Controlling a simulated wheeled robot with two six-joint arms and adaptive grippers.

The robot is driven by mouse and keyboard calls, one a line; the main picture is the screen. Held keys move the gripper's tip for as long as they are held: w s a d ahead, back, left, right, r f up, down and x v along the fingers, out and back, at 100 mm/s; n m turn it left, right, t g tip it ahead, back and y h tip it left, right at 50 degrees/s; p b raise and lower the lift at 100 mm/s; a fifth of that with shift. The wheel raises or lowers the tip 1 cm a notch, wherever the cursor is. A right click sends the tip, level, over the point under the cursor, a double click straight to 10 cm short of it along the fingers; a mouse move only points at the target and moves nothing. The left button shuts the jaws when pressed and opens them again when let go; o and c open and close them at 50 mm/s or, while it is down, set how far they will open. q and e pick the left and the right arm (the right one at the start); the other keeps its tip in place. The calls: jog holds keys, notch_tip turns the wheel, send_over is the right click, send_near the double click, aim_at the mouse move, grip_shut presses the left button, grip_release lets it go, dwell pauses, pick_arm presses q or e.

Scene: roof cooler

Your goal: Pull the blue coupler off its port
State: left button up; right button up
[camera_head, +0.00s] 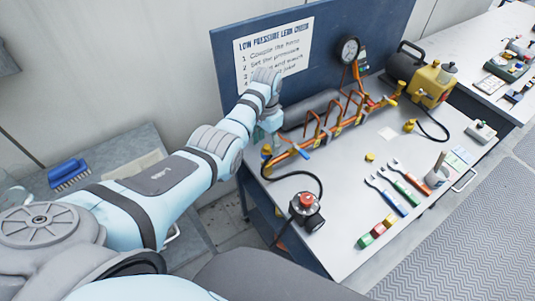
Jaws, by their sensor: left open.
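A copper and brass manifold (328,132) runs along the back of the grey workbench, with several upright looped pipes on it. A small blue part (302,153) sits near its left end; it is too small to tell whether it is the blue coupler or a handle. My left arm reaches in from the left, and my left gripper (262,131) hangs at the bench's left back corner, just left of the manifold's end. It is open, partly hidden by my wrist, and seems apart from the blue part. My right gripper is out of view.
A black device with a red knob (306,201) and hose stands at the front left. Wrenches (392,186) and coloured blocks (376,232) lie in front of the manifold. A yellow pump (432,84) and gauge (348,49) stand behind. A blue brush (68,173) lies on the left surface.

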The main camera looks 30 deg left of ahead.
aim_at(270, 153)
pick_arm(q)
jog(key=shift+d+f+b, duration=0.2)
jog(key=shift+f+b, duration=0.9)
jog(key=shift+f, duration=0.8)
jog(key=shift+a, duration=0.1)
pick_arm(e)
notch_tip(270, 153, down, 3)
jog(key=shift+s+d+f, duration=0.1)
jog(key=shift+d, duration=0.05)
pick_arm(q)
jog(key=shift+a, duration=0.1)
jog(key=shift+r, duration=0.1)
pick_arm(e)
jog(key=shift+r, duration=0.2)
pick_arm(q)
jog(key=shift+s+d+p, duration=0.2)
jog(key=shift+d+p, duration=0.25)
jog(key=shift+p, duration=0.3)
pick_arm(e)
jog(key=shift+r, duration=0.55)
pick_arm(q)
jog(key=shift+d, duration=0.1)
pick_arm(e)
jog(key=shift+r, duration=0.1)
pick_arm(q)
jog(key=shift+d+p, duration=0.15)
jog(key=shift+p, duration=0.2)
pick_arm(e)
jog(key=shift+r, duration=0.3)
